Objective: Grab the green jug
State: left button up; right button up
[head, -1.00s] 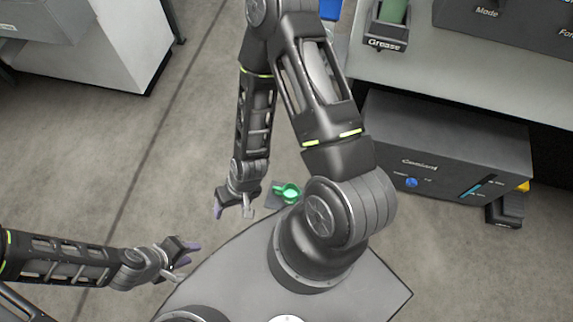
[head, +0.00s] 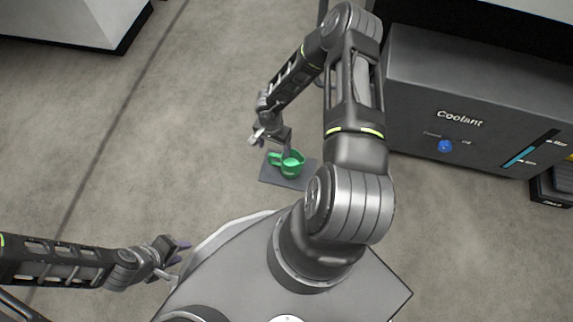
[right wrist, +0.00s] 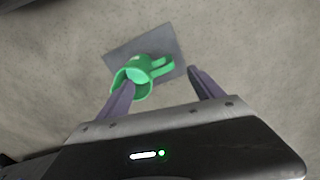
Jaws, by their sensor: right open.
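The green jug (head: 291,166) stands on a dark grey mat (head: 292,184) on the floor, in front of my base. It also shows in the right wrist view (right wrist: 143,72), with its handle toward the right. My right gripper (head: 270,139) is open and empty, just beyond and left of the jug in the head view. In the right wrist view its two purple fingers are spread; the left finger overlaps part of the jug's edge, and the right finger stands clear beside the handle. Contact cannot be told. My left gripper (head: 180,259) is empty at the lower left, its fingers apart.
A dark coolant unit (head: 470,120) with a blue knob stands at the right. A dark box with a yellow part (head: 556,185) sits at the far right edge. A white cabinet (head: 75,22) is at the upper left. The floor left of the jug is clear.

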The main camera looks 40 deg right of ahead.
aim_at(275, 156)
jog(key=shift+r, duration=0.1)
jog(key=shift+s+f+b, duration=0.1)
jog(key=shift+f+b, duration=1.55)
jog(key=shift+f, duration=1.8)
notch_tip(275, 156, down, 4)
jog(key=b, duration=0.3)
jog(key=shift+f, duration=0.65)
